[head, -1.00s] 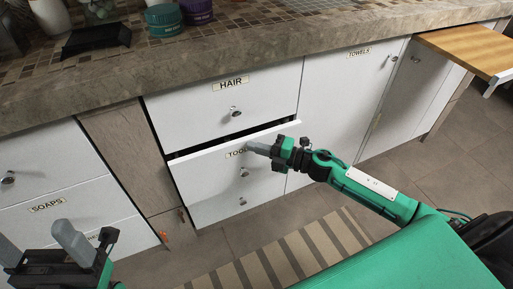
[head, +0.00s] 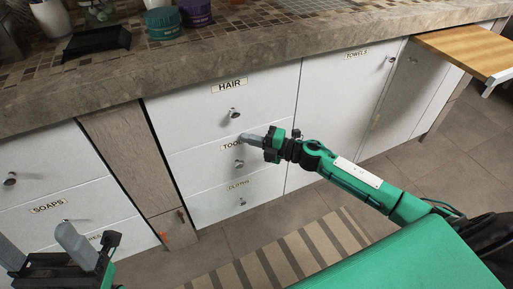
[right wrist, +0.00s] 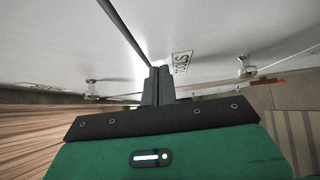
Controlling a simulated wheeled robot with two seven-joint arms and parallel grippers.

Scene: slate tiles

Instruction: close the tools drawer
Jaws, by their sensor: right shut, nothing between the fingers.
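The white tools drawer (head: 198,163) is between the hair drawer (head: 190,115) above and the cloths drawer (head: 208,202) below. Its front looks flush with theirs, with only a thin seam along its top. Its round knob (head: 239,163) shows below my right gripper. My right gripper (head: 245,138) is shut and empty, its fingertips at the upper part of the tools front, partly covering the label. In the right wrist view the shut fingers (right wrist: 158,76) reach the white front beside the tools label (right wrist: 182,62). My left gripper (head: 42,248) is open and empty at the lower left, away from this drawer.
A stone counter (head: 220,62) overhangs the drawers. The soaps drawer (head: 90,200) is at the left, and the towels door (head: 345,110) is at the right. A wooden board (head: 470,50) juts out at the far right. A striped rug (head: 290,262) lies on the floor.

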